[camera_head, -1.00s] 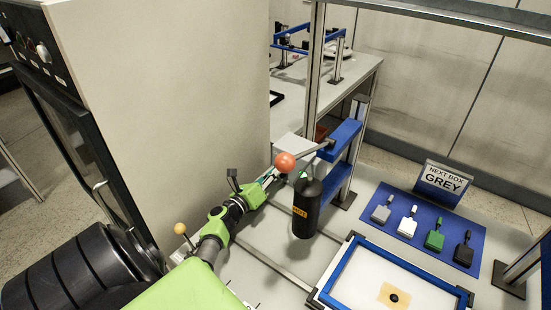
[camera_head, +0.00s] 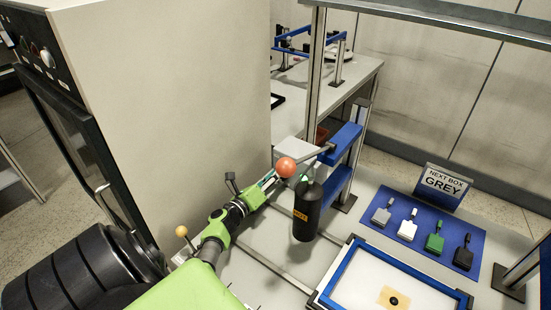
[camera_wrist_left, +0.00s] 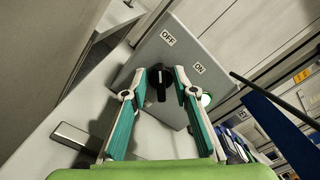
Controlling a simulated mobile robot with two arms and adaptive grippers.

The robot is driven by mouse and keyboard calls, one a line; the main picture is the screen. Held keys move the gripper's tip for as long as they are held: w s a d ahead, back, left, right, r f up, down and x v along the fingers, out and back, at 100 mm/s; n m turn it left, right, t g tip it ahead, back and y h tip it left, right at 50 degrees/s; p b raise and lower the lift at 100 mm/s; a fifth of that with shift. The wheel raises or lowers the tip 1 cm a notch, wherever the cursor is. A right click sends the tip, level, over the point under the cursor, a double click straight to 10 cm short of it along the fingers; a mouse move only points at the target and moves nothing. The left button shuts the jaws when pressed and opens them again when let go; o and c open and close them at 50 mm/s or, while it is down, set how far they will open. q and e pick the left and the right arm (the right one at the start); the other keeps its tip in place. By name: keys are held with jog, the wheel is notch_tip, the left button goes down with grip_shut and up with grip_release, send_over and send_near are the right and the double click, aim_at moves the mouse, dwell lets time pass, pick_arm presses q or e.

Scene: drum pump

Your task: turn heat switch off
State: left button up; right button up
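The heat switch is a black rotary knob (camera_wrist_left: 158,82) on a grey box (camera_wrist_left: 190,50) with an OFF label (camera_wrist_left: 168,38) and an ON label (camera_wrist_left: 198,68), in the left wrist view. A bright round spot shows below the ON label. My left gripper (camera_wrist_left: 157,76) is open, with one finger on each side of the knob; contact is unclear. In the head view the left gripper (camera_head: 270,179) reaches towards the grey box (camera_head: 294,149), and the knob cannot be made out there. My right gripper is not in view.
An orange ball (camera_head: 285,167) on a lever and a black cylinder (camera_head: 307,212) marked HOT are close to the left gripper. A tall beige cabinet (camera_head: 170,90) stands to the left. A blue-framed tray (camera_head: 345,270) and a blue mat (camera_head: 390,239) with several tags lie to the right.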

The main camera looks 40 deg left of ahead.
pick_arm(q)
jog(key=s, duration=0.5)
jog(key=s+d, duration=0.1)
jog(key=s, duration=0.1)
jog(key=shift+s, duration=0.25)
jog(key=shift+a+r, duration=0.1)
dwell(0.4)
